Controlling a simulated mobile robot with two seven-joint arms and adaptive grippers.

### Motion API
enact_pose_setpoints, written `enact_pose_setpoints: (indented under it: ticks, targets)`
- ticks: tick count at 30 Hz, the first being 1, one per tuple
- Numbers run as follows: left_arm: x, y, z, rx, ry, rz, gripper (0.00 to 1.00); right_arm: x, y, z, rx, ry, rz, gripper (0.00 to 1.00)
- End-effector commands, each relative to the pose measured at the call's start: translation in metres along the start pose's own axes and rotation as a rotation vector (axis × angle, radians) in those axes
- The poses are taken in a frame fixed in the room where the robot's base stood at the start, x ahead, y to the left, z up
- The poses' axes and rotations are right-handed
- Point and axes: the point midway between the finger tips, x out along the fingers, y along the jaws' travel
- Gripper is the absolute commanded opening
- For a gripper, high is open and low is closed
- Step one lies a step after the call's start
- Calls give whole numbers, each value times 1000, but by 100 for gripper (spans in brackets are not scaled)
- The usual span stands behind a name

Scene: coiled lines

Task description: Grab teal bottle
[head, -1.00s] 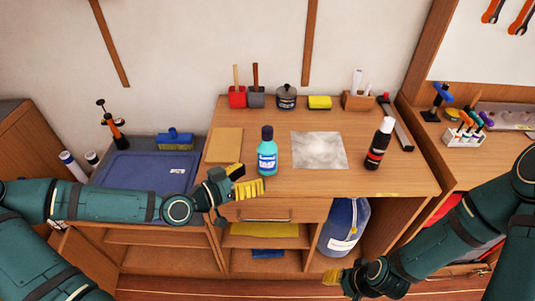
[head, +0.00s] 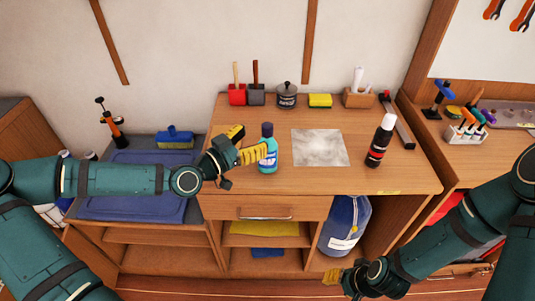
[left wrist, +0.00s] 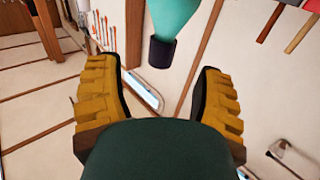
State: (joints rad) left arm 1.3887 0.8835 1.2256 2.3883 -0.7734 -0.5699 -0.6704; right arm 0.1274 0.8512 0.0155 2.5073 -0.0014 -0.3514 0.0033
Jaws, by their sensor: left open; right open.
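The teal bottle (head: 266,164), with a dark cap and a white label, stands upright on the wooden bench top. My left gripper (head: 250,143) is open just left of the bottle, its yellow fingers overlapping the bottle's left side in the head view. In the left wrist view the teal bottle (left wrist: 172,18) shows upside down at the top, between the two spread fingers of the gripper (left wrist: 155,72). I cannot tell whether a finger touches it. My right gripper (head: 338,279) is open and empty, low in front of the bench.
A black bottle with a white cap (head: 380,142) stands to the right, past a grey sheet (head: 320,147). Red and grey scoops (head: 237,94), a dark pot (head: 286,96) and a yellow sponge (head: 320,101) line the back. The bench's front middle is clear.

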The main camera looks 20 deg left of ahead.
Motion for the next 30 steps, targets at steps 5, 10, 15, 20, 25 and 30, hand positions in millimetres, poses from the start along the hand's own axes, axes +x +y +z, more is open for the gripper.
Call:
enact_pose_setpoints:
  ticks: [5,10,15,20,25,30]
  targets:
    - [8,0,0,-1,0,0,68,2,0,0,0,1,0,47]
    - [27,0,3,-1,1,2,68,7,2,-1,-1,3,0,47]
    - [50,-1,4,-2,0,3,68,11,4,-1,-1,6,0,47]
    - [58,-2,4,-1,-1,1,68,11,4,-2,-1,6,0,47]
    - [59,-2,4,-1,-2,0,68,11,4,-2,-1,6,0,47]
    - [59,-2,4,-1,-2,0,31,11,4,-2,-1,6,0,47]
